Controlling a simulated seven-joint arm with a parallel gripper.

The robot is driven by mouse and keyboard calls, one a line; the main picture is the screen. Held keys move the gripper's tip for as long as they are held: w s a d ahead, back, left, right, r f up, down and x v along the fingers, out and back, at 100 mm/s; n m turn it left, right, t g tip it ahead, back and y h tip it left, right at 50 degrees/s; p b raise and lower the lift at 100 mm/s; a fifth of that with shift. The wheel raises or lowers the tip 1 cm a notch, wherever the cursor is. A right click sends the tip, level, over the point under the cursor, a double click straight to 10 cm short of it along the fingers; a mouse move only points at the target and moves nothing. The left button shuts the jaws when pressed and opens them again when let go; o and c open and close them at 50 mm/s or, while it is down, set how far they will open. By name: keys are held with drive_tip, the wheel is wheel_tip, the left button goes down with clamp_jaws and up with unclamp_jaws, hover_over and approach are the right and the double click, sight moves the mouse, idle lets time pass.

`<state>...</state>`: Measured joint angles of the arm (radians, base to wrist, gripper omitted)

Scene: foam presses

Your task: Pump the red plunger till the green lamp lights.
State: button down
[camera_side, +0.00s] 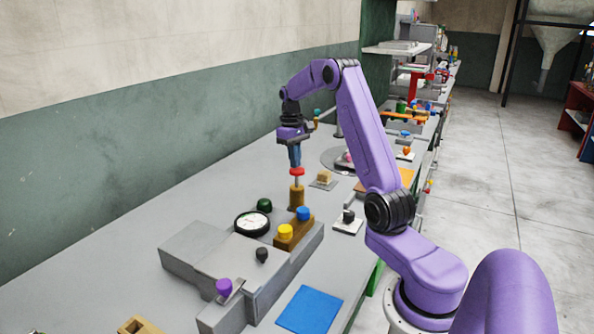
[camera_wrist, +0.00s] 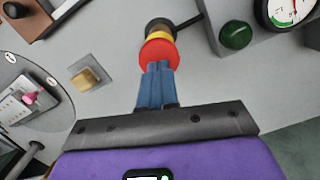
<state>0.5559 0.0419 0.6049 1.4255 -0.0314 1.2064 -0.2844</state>
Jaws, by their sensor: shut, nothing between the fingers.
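The red plunger (camera_side: 297,171) is a round red cap on a short pale rod, upright above a brown-gold cylinder (camera_side: 296,196). A length of rod shows between cap and cylinder. My gripper (camera_side: 296,164) points down right over the cap, its blue fingers shut together and empty. In the wrist view the fingertips (camera_wrist: 158,67) overlap the edge of the red cap (camera_wrist: 158,50); whether they touch it, I cannot tell. The green lamp (camera_side: 264,205) is a dark green dome and looks unlit; it also shows in the wrist view (camera_wrist: 236,35).
A round dial gauge (camera_side: 252,223) sits beside the lamp on a grey housing. A brown block with a yellow knob (camera_side: 285,231) and a blue knob (camera_side: 303,213) stands in front of the plunger. A tan block (camera_side: 324,177) lies to the right.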

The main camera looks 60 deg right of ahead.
wheel_tip(320, 180, down, 4)
drive_tip(key=shift+f, duration=0.1)
drive_tip(key=w, duration=0.1)
drive_tip(key=w+r, duration=0.1)
drive_tip(key=w, duration=0.1)
drive_tip(key=shift+d+r, duration=0.15)
drive_tip(key=shift+d, duration=0.25)
drive_tip(key=shift+r, duration=0.1)
wheel_tip(320, 180, up, 17)
hover_over(295, 170)
drive_tip(key=w+d, duration=0.2)
drive_tip(key=w, duration=0.3)
drive_tip(key=shift+d, duration=0.15)
drive_tip(key=shift+r, duration=0.1)
idle(0.9)
